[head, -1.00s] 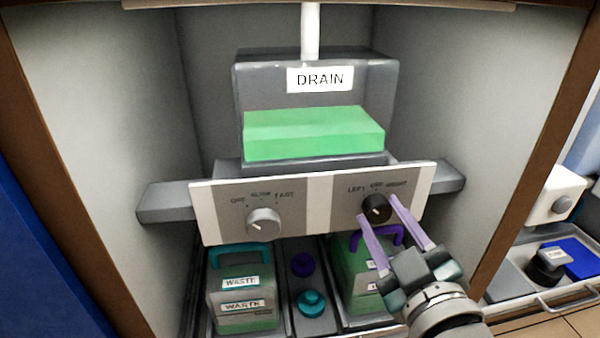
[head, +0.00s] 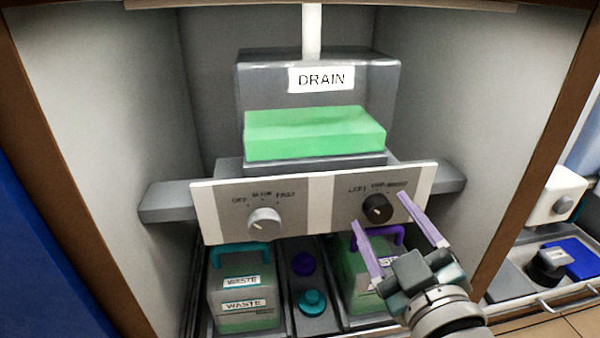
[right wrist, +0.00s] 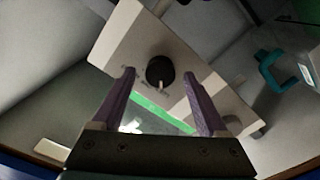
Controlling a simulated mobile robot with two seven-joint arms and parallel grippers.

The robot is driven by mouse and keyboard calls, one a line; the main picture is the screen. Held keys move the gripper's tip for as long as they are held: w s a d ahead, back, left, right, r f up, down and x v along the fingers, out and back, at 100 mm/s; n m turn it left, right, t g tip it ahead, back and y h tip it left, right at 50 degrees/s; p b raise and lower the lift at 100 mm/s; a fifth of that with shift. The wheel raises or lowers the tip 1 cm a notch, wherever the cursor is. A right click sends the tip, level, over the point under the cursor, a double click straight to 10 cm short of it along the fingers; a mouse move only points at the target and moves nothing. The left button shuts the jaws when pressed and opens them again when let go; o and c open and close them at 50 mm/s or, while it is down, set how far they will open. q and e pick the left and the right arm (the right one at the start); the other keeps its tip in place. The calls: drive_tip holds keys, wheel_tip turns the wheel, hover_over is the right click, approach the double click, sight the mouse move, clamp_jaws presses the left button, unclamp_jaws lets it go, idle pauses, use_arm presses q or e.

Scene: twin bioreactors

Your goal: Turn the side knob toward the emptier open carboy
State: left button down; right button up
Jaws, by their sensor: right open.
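The dark side knob (head: 377,208) is at the right of the light control panel, under LEFT and RIGHT lettering; its pointer is too small to read surely in the head view. My right gripper (head: 381,212) is open, its purple fingers below and right of the knob. In the right wrist view the knob (right wrist: 160,70) appears between the spread fingertips, apart from both. Below the panel stand a teal-handled WASTE carboy (head: 243,290) and a purple-handled one (head: 352,285), partly hidden by my gripper. My left gripper is out of view.
A pale OFF-SLOW-FAST knob (head: 264,221) is at the panel's left. A DRAIN tank (head: 318,95) with green liquid stands behind it. A purple cap (head: 302,264) and a teal cap (head: 312,302) sit between the carboys. Cabinet walls enclose both sides.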

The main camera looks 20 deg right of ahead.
drive_tip(key=p+v, duration=0.3)
drive_tip(key=v, duration=0.6)
drive_tip(key=shift+s, duration=0.4)
drive_tip(key=shift+w, duration=0.1)
